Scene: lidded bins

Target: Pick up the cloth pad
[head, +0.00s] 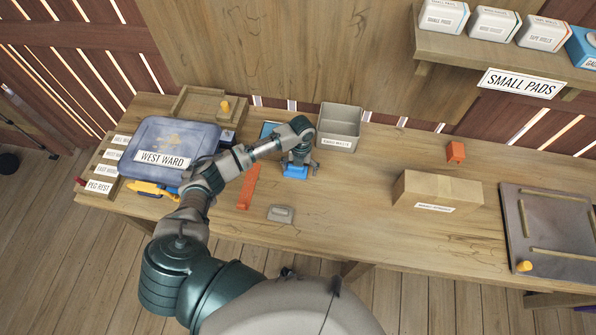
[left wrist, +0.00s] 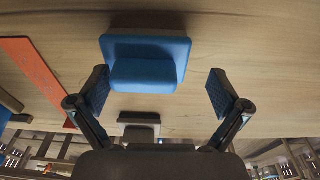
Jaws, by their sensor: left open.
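A blue pad (head: 295,171), which looks like the cloth pad, lies on the wooden table under my left gripper (head: 299,161). In the left wrist view the pad (left wrist: 145,48) shows as a wide blue base with a narrower raised blue block on it. My left gripper (left wrist: 158,92) is open. Its two fingers stand apart, one toward each side of the pad, with gaps between them and it. Nothing is held. In the head view the gripper partly covers the pad. My right gripper is not in view.
An orange strip (head: 248,187) and a grey block (head: 281,214) lie close by. A grey open bin (head: 339,128) stands behind. A lidded West Ward bin (head: 182,137) is at left, a cardboard box (head: 437,190) at right. The table between is mostly clear.

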